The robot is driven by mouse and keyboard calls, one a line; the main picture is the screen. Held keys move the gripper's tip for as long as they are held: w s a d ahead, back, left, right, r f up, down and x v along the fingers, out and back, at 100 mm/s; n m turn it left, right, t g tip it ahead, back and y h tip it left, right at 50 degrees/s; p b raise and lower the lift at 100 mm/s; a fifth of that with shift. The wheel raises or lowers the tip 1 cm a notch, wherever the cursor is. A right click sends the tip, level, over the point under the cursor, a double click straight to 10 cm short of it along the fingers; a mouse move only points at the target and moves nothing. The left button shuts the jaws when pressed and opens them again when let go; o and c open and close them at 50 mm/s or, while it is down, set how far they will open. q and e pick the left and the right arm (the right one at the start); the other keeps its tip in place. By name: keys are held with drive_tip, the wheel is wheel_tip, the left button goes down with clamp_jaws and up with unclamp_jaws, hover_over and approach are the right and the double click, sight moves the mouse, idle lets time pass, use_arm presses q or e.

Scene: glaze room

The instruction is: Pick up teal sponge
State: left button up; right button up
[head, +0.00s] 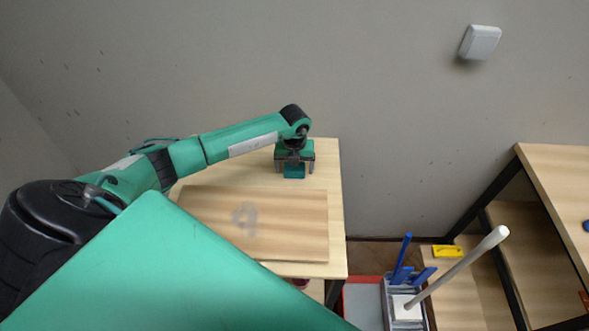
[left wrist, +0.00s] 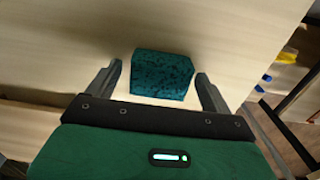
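The teal sponge (left wrist: 161,75) is a dark teal speckled block on the pale wooden table. In the head view the sponge (head: 294,171) shows just below my left gripper (head: 295,164), near the table's back right corner. In the left wrist view my left gripper (left wrist: 160,82) is open, with one finger on each side of the sponge. Gaps show between the sponge and both fingers in that view, and I cannot tell how high the fingertips are above the table. My right gripper is not in view.
A wooden board (head: 290,225) lies on the table (head: 333,190) in front of the sponge. A grey wall (head: 390,120) stands behind. At right are a grey bucket (head: 390,300) with a pole, a yellow object (head: 447,251) and wooden shelving (head: 565,175).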

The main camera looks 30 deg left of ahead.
use_arm(q)
drive_tip(key=c, duration=0.8)
drive_tip(key=shift+c, duration=0.2)
drive_tip(key=shift+w+r, duration=0.1)
drive_tip(key=shift+r, duration=0.4)
wheel_tip(320, 180, up, 19)
drive_tip(key=b, duration=0.6)
